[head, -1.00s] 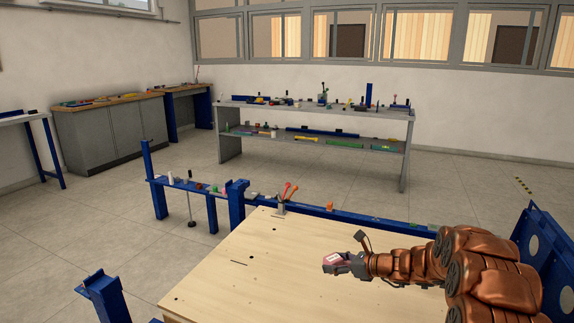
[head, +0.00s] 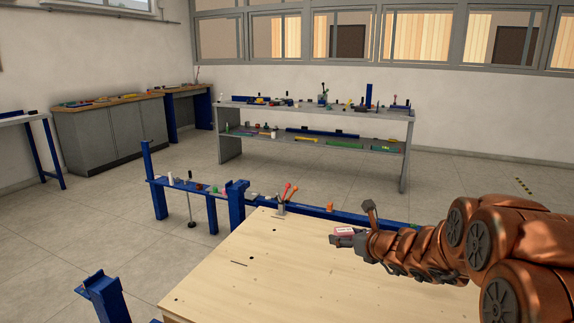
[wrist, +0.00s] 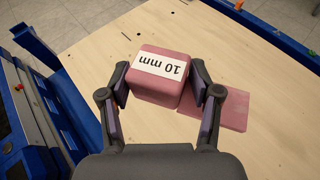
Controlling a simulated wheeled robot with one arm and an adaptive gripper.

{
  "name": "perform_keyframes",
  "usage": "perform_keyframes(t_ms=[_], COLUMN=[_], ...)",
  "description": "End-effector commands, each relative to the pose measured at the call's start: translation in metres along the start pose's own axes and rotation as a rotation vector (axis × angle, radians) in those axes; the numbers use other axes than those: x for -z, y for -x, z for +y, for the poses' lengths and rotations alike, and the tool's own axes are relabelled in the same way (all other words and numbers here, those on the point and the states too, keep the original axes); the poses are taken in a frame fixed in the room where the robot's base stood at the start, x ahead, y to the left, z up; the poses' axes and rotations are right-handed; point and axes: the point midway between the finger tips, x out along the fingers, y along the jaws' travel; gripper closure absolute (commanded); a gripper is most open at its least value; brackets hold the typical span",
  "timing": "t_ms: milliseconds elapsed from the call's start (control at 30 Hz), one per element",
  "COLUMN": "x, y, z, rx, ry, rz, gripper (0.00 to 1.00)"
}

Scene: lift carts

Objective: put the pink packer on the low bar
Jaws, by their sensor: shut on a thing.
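The pink packer (wrist: 160,75) is a pink block with a white label reading "10 mm". My gripper (wrist: 157,90) is shut on it, one finger on each side. In the head view the packer (head: 343,231) shows at the tip of my gripper (head: 338,239), over the right part of the wooden top. A flat pink patch (wrist: 228,110) shows right of the block in the wrist view; I cannot tell whether it belongs to the packer. A low blue bar (head: 355,213) runs along the far edge of the wooden top.
The wooden top (head: 235,285) is mostly clear. A cup with red-handled tools (head: 282,207) and an orange item (head: 330,207) stand by the far bar. Another blue bar with small items (head: 188,184) is further left. A grey shelf bench (head: 315,112) stands behind.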

Motion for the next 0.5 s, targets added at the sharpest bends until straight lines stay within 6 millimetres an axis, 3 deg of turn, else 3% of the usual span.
perform_keyframes(t_ms=[367, 500], x=[0.000, -0.023], y=[0.049, 0.059], z=[-0.004, -0.005], rx=[0.150, 0.155], ry=[-0.058, -0.062], rz=[0.000, -0.005], gripper=[0.81, 0.81])
